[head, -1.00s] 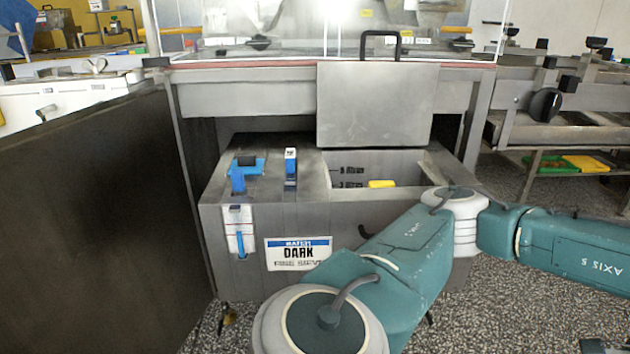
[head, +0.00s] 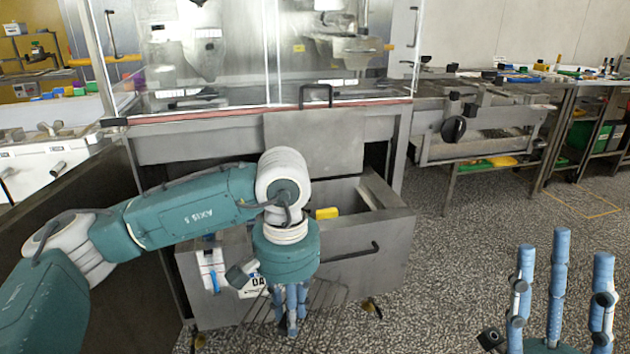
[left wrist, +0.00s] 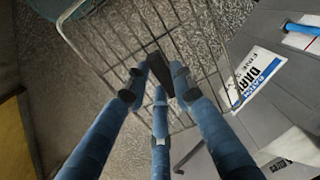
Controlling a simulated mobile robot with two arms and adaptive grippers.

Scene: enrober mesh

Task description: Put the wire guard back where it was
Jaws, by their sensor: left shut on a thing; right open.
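The wire guard (head: 335,295) is a thin metal grid, hanging tilted in front of the grey tank labelled DARK (head: 395,250). My left gripper (head: 290,322) points down and is shut on the guard. In the left wrist view the guard (left wrist: 85,42) spreads out beyond the blue fingers (left wrist: 160,75), with the floor seen through it and the DARK label beside it. The tank's opening shows a yellow thing (head: 327,213) inside; my left arm hides part of the tank top. My right gripper (head: 562,265) is open and empty at the lower right, fingers up.
A flat metal panel with a black handle (head: 315,145) stands upright behind the tank opening. A clear-walled machine (head: 200,60) is above. A conveyor (head: 480,130) is behind right. Speckled floor at the right is clear.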

